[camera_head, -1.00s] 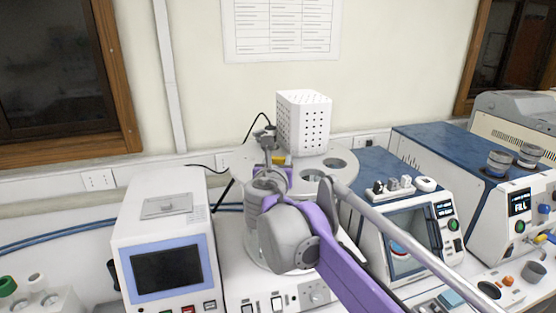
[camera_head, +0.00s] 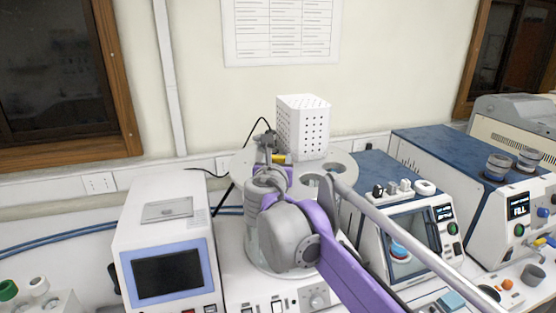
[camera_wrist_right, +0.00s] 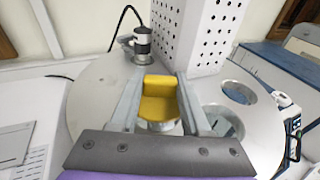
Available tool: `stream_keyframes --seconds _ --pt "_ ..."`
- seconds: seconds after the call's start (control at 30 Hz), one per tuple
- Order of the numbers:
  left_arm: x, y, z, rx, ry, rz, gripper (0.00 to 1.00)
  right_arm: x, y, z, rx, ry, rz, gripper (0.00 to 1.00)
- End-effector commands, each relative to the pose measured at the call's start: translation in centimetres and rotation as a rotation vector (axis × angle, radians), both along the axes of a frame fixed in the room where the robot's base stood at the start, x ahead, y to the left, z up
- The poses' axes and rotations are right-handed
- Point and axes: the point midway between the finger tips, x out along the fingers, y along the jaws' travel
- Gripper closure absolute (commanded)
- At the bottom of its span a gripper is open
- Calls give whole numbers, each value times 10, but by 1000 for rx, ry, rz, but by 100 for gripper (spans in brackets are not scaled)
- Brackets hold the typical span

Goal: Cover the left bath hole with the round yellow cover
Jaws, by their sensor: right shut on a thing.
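The bath is a round, light-topped vessel (camera_head: 345,182) with holes in its top plate, in the middle of the head view. My right gripper (camera_wrist_right: 158,88) is shut on the round yellow cover (camera_wrist_right: 160,103), whose yellow part shows between the two fingers. A bit of the cover (camera_head: 279,158) also shows in the head view, over the plate's left part. A pale round shape lies just below the cover in the wrist view; I cannot tell whether cover and plate touch. The left hole is largely hidden by my gripper. My left gripper is not in view.
A white perforated box (camera_head: 302,125) rises behind the cover. A grey cylindrical fitting (camera_wrist_right: 143,42) stands on the plate's back left. An open hole (camera_wrist_right: 238,92) lies to the right. Instruments with screens flank the bath: a white one (camera_head: 168,235) left, a blue-topped one (camera_head: 370,165) right.

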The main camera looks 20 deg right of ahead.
Motion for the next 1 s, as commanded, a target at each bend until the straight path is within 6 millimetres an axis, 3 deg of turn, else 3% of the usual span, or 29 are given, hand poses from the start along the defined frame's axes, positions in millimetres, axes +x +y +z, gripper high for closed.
stream_keyframes --seconds 1.0 --pt "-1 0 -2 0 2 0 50 0 0 -7 0 0 0 100"
